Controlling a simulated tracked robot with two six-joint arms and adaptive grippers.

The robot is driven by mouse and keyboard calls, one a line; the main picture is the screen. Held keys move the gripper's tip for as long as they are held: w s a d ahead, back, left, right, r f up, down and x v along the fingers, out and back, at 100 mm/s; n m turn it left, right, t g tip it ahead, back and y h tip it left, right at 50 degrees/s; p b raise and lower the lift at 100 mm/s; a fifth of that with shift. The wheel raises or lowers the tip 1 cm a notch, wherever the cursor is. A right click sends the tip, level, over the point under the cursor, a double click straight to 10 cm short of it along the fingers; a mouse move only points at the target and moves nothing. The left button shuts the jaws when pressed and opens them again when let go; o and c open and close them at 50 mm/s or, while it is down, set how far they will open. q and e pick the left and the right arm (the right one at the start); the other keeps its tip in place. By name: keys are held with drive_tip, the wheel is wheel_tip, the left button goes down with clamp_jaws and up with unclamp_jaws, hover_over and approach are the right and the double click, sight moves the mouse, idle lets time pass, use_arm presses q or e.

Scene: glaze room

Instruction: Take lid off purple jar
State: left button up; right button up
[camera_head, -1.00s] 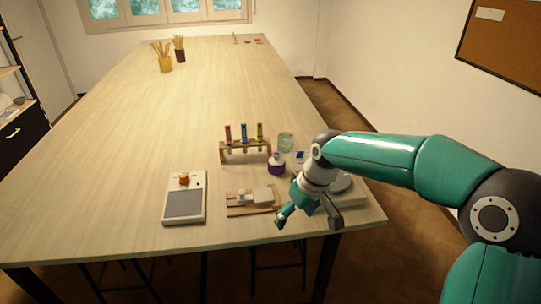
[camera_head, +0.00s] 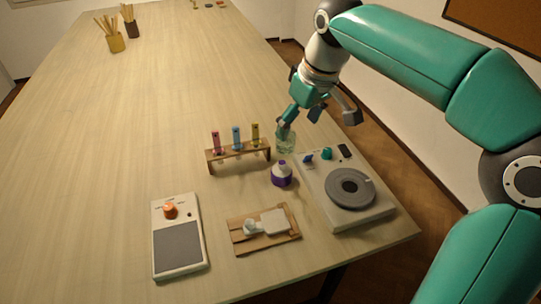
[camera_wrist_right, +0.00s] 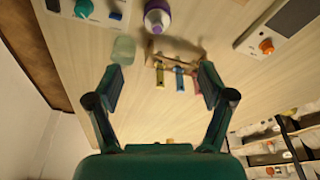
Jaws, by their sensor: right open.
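In the right wrist view the jar (camera_wrist_right: 157,17) is at the top edge, beyond the fingers. My right gripper (camera_head: 318,121) is open and empty. It is in the air behind and to the right of the jar, apart from it, and one finger overlaps the glass beaker in the head view. Its spread fingers also show in the wrist view (camera_wrist_right: 160,83). My left gripper is out of view.
The glass beaker (camera_head: 285,143) stands just behind the jar. The turntable device (camera_head: 345,211) is close on the right, near the table edge. A wooden board (camera_head: 264,237) and a panel with an orange knob (camera_head: 178,249) are in front.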

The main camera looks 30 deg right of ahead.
hover_over(283, 163)
drive_tip(key=s, duration=0.1)
wheel_tip(283, 163, down, 10)
drive_tip(key=shift+s+a+f, duration=0.1)
drive_tip(key=shift+a, duration=0.05)
drive_tip(key=shift+x, duration=2.9)
drive_tip(key=shift+s+d, duration=0.1)
drive_tip(key=shift+d, duration=0.15)
drive_tip(key=c, duration=1)
